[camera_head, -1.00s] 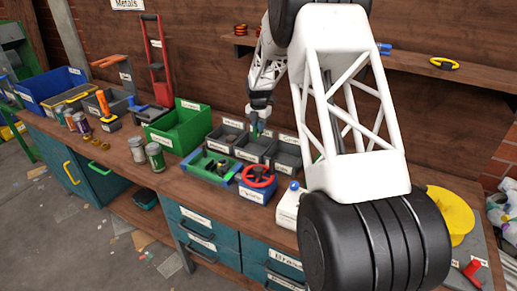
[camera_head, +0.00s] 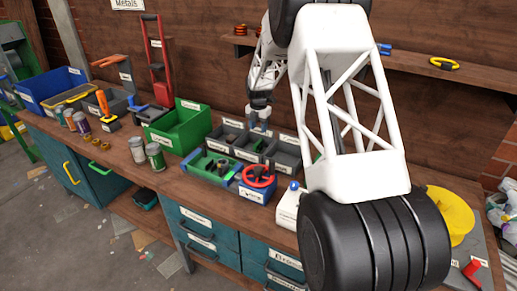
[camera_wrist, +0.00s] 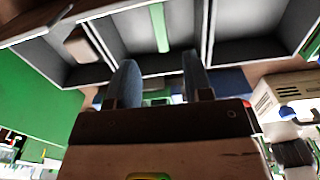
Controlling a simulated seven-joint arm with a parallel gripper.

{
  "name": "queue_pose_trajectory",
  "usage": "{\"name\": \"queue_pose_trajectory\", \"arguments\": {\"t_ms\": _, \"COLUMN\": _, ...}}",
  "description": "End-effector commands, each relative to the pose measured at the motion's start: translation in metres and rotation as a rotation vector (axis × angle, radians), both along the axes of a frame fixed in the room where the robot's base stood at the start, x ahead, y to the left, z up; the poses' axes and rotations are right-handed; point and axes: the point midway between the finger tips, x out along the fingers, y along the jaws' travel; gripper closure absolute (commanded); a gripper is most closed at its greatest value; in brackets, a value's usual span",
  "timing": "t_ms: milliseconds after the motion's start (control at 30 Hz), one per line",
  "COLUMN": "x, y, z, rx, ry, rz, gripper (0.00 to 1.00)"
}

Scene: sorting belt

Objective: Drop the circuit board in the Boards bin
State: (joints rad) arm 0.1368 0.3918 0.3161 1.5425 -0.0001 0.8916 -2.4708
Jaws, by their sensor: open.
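My gripper (camera_head: 259,118) is above the grey bins at the back of the bench. Its two fingers (camera_wrist: 162,76) are apart with nothing between them in the wrist view. A thin green strip, which looks like the circuit board (camera_wrist: 159,28) seen edge-on, is beyond the fingertips over or in the middle grey bin (camera_wrist: 122,33). I cannot tell whether it rests on the bin floor. The grey bins (camera_head: 226,131) stand in a row, and their labels are too small to read, so I cannot tell which is Boards.
A green bin (camera_head: 178,133) stands left of the grey bins. In front are a blue-green tray (camera_head: 201,170) with parts, and a blue box with a red wheel (camera_head: 258,178). Two cans (camera_head: 155,157) stand at the bench's front edge. A light brown piece (camera_wrist: 80,45) lies in a neighbouring grey bin.

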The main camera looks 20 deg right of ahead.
Motion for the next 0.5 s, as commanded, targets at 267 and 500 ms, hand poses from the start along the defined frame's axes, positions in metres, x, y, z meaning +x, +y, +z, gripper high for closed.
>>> {"name": "queue_pose_trajectory", "arguments": {"t_ms": 267, "x": 0.0, "y": 0.0, "z": 0.024, "rx": 0.0, "ry": -0.001, "rz": 0.0, "gripper": 0.54}}
{"name": "queue_pose_trajectory", "arguments": {"t_ms": 500, "x": 0.0, "y": 0.0, "z": 0.056, "rx": -0.001, "ry": -0.002, "rz": 0.0, "gripper": 0.54}}
